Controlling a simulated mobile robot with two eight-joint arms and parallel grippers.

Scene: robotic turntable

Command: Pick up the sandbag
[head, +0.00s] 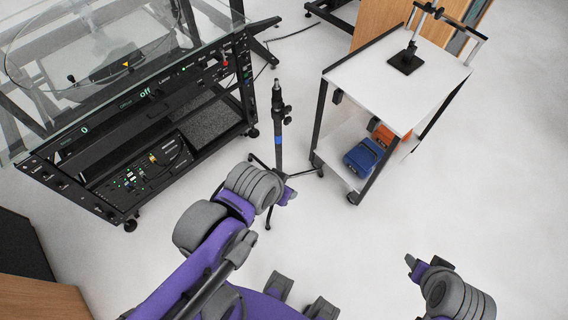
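A blue bag-like object (363,157), which looks like a sandbag, lies on the lower shelf of the white cart (395,80). An orange one (384,135) lies just behind it, partly hidden by the cart's top and frame. My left gripper (287,196) is left of and nearer than the cart, by the foot of a black stand. It is mostly hidden by its own wrist, and no held object shows. My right gripper (414,264) is low in the picture over open floor, apart from the cart. Its finger opening is not clear.
A black stand (278,140) with spread legs stands between the cart and the glass-topped turntable rack (150,120) at left. A black-based post (406,60) stands on the cart's top. The floor (490,180) at right is clear.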

